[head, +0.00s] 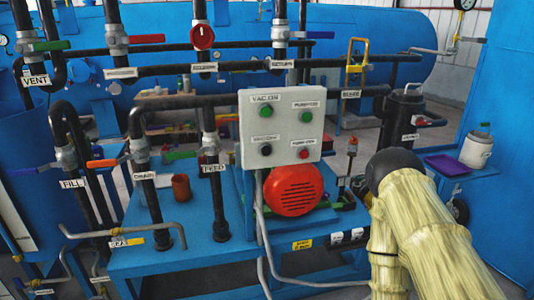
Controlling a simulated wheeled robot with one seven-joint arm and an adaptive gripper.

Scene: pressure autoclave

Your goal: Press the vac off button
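The vac off button (266,150) is a black round button at the lower left of a light grey control box (284,130) in the head view. The small label above it is blurred. A green button (265,112) labelled VAC ON sits directly above it. A green pump button (306,117) is at the upper right of the box and a red one (304,154) at the lower right. Nothing covers the buttons. My arm, in a pale yellow sleeve with a black joint, is at the right, apart from the box. My gripper is not visible.
A red round motor cover (293,189) sits just below the box. Black vertical pipes (213,170) with valves stand to its left. A black cylinder (400,118) stands between the box and a blue wall at right. A blue bench (200,262) lies below.

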